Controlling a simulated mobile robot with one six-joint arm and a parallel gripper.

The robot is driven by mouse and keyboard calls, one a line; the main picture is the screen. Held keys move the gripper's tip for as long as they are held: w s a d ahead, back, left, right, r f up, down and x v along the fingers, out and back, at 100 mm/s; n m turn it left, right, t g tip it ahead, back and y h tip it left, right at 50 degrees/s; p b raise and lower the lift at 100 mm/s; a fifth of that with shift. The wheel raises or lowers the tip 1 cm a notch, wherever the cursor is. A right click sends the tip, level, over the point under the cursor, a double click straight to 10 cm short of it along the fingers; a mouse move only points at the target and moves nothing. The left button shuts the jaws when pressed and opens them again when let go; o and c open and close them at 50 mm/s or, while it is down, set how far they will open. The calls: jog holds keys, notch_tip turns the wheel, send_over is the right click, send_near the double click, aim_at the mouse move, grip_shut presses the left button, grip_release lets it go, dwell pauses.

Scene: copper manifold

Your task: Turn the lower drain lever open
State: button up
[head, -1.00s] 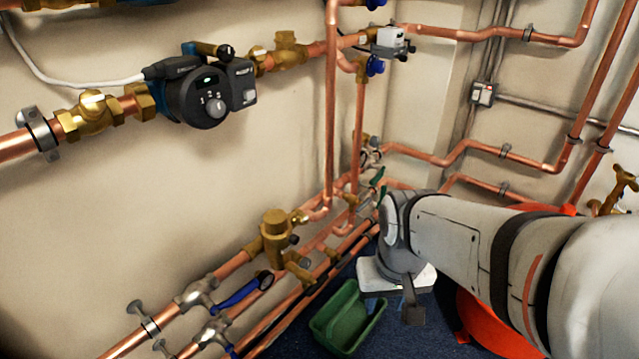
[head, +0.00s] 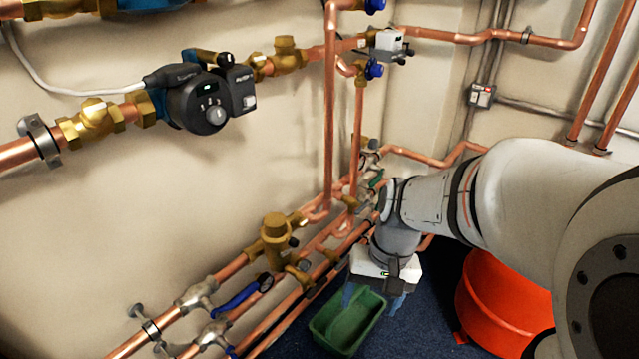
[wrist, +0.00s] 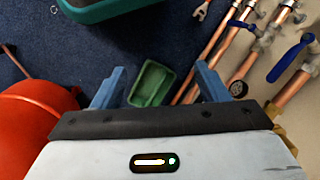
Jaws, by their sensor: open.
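My gripper (head: 372,300) is open and empty, with its blue fingers pointing down above the green tray in the head view. In the wrist view the open fingers (wrist: 160,78) stand either side of that tray. A blue lever (head: 238,295) sits on a lower copper pipe, left of my gripper, and shows at the right of the wrist view (wrist: 290,62). A second blue lever (head: 231,352) is cut off at the bottom edge. A small green lever (head: 376,179) is by the pipes behind my wrist. I cannot tell which is the lower drain lever.
A green tray (head: 347,335) lies on the blue floor below my gripper. A red bucket (head: 500,300) stands to its right. Copper pipes (head: 290,303) and a brass valve (head: 276,235) run along the wall. A teal container (wrist: 110,12) is at the top of the wrist view.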

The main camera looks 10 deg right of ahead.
jog(key=o, duration=0.3)
jog(key=w+a+f+m+y, duration=0.1)
jog(key=w+m+y, duration=0.1)
jog(key=w+a+f+m+g+y+p, duration=0.1)
jog(key=w+m+y, duration=0.1)
jog(key=w, duration=0.1)
jog(key=w+a+f+m+g+y+p, duration=0.1)
jog(key=w+y, duration=0.1)
jog(key=shift+w+a+f+m, duration=0.25)
jog(key=shift+w+m, duration=0.1)
jog(key=shift+m, duration=0.05)
jog(key=shift+o, duration=0.2)
jog(key=w+f+m+t+y+p, duration=0.2)
jog(key=w+f+m+y, duration=0.35)
jog(key=w, duration=0.25)
jog(key=m+t+p, duration=0.2)
jog(key=m+t, duration=1.1)
jog(key=m, duration=0.1)
send_near(345, 264)
jog(key=shift+n+h, duration=0.25)
jog(key=x, duration=0.9)
jog(key=shift+a+r, duration=0.1)
jog(key=shift+a, duration=0.05)
jog(key=shift+w, duration=0.1)
jog(key=shift+c, duration=0.5)
jog(key=c, duration=0.9)
